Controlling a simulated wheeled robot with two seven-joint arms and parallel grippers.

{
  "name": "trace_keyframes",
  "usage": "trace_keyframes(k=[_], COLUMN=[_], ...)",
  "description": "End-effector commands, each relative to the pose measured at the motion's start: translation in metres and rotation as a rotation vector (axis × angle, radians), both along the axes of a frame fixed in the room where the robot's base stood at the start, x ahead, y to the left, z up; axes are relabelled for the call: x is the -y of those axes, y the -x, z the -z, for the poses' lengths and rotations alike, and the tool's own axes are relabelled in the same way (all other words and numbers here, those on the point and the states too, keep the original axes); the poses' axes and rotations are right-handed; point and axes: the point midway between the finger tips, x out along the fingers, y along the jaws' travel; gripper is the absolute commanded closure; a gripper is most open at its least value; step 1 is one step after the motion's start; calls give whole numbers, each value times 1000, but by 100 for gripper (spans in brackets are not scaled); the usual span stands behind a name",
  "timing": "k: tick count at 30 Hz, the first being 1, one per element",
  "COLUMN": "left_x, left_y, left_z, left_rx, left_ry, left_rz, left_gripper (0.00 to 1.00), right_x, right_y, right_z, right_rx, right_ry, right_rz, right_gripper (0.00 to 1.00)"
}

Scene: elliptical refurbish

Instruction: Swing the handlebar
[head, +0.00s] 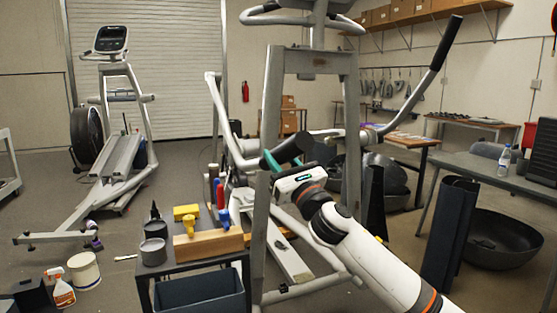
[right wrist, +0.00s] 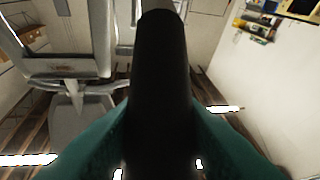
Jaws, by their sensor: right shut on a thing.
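The elliptical machine has a grey frame (head: 355,130) and two swinging handlebars. One handlebar (head: 223,115) bends from the left side of the frame toward me and ends in a black grip (head: 292,147). The other handlebar (head: 410,105) rises to the upper right with its black grip (head: 447,43) free. My right gripper (head: 279,160), with teal fingers, is shut on the nearer black grip. In the right wrist view this grip (right wrist: 160,85) fills the middle, between the teal fingers. Part of the grip is hidden by the fingers. My left gripper is not in view.
A black table (head: 190,264) with a wooden tool block (head: 208,245), bottles and cans stands just left of the frame. A grey desk (head: 490,173) and a dark round tub (head: 492,240) are at right. A second machine (head: 118,140) stands at back left. Floor between is open.

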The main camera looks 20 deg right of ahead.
Motion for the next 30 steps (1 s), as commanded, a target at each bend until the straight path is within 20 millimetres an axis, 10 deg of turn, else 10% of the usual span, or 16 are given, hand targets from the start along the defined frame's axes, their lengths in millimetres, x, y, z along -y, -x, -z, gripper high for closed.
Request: trace_keyframes(k=[5,6,9,20,30], left_x=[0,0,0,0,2], left_y=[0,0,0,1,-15], left_z=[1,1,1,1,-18], left_rx=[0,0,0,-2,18], left_ry=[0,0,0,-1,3], left_rz=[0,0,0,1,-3], left_gripper=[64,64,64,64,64], right_x=[-4,-4,-4,-1,13], right_y=[-2,-2,-2,4,61], right_z=[13,13,11,11,42], right_rx=[-20,-20,-18,-13,-15], right_ry=[6,6,5,5,9], right_rz=[-7,-7,-6,-4,-3], right_gripper=[100,60,45,45,45])
